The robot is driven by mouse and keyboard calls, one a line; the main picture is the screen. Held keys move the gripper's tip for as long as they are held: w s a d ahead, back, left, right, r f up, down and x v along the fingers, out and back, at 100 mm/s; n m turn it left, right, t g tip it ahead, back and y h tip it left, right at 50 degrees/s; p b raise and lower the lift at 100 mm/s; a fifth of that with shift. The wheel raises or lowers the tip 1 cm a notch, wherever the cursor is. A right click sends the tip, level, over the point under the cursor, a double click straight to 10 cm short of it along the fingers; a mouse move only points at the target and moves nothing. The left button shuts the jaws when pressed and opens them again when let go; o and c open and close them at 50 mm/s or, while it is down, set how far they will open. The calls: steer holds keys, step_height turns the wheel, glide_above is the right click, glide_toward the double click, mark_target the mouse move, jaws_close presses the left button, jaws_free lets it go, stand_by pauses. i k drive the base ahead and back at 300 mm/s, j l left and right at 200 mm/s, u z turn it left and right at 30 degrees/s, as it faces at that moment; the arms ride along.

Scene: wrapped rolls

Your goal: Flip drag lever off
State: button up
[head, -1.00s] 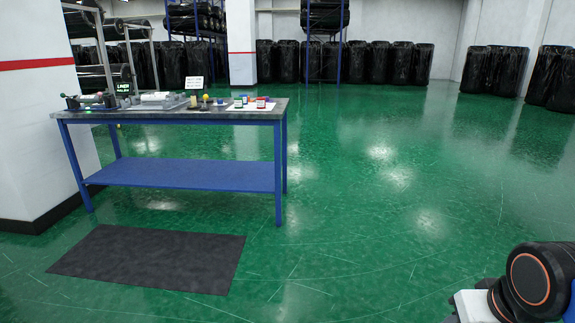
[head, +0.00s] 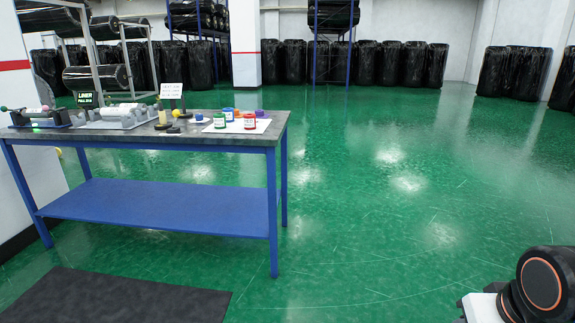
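The bench (head: 230,133) has a grey top and blue legs, and it stands at the left in the head view. On its left end is a small device with a green light and ball-ended handles (head: 45,112). Beside it is a white roll in a grey holder (head: 118,114). My gripper is not in view; only a black and orange joint of my arm shows at lower right.
A dark mat (head: 118,297) lies on the green floor before the bench. Several small coloured jars stand on a white sheet (head: 262,126) at the bench's right end. A lit sign (head: 87,97) and a white card (head: 171,91) stand behind. Open floor lies right of the bench.

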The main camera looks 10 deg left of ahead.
mark_target(175, 113)
steer(key=i, duration=6.65)
steer(key=i+l+u, duration=0.1)
steer(key=i+u, duration=0.3)
steer(key=i+l+u, duration=0.25)
steer(key=i+u, duration=0.15)
steer(key=i, duration=0.2)
steer(key=u, duration=3.6)
steer(key=k+l+u, duration=0.1)
steer(key=k+l, duration=0.05)
steer(key=k, duration=0.05)
